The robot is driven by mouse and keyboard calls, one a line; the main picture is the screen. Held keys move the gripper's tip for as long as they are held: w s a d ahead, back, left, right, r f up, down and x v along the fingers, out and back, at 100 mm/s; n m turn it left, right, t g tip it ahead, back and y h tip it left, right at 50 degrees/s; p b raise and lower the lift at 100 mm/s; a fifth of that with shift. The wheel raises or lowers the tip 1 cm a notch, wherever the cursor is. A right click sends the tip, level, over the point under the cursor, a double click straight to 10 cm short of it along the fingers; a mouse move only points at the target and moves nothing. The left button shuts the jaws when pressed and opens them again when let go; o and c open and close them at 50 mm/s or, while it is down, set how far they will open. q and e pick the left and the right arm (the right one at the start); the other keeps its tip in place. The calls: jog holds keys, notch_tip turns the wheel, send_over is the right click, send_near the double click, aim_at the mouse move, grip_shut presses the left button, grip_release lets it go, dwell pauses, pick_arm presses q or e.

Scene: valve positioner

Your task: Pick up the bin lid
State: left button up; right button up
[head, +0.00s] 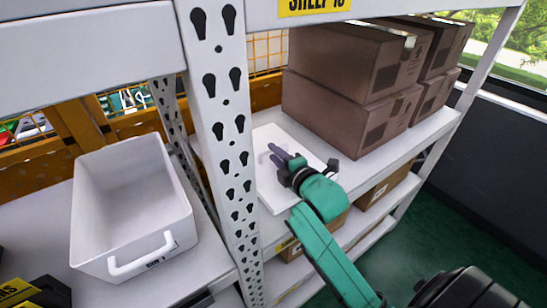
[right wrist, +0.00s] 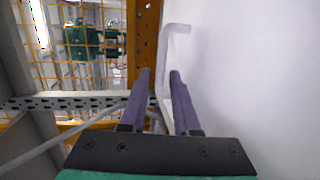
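The bin lid (head: 272,196) is a flat white panel lying on the right shelf bay, just behind the perforated upright. Its pale handle (right wrist: 163,50) stands out from the white lid face (right wrist: 255,80) in the right wrist view. My right gripper (head: 276,152) reaches over the lid, with its fingers at the handle. In the right wrist view the fingers (right wrist: 160,72) are apart, and the handle's bar shows in the gap between them. I cannot tell whether they touch it. My left gripper is not in view.
An open white bin (head: 135,205) with a front handle stands on the left shelf. The perforated upright (head: 225,130) separates the bays. Stacked brown boxes (head: 345,100) stand to the right of the lid, close to my right gripper. More boxes sit on the shelf below.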

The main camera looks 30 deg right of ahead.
jog(key=w, duration=0.3)
jog(key=shift+f, duration=0.2)
jog(key=shift+w+f, duration=0.2)
jog(key=shift+f, duration=0.05)
jog(key=shift+s+r, duration=0.1)
grip_shut()
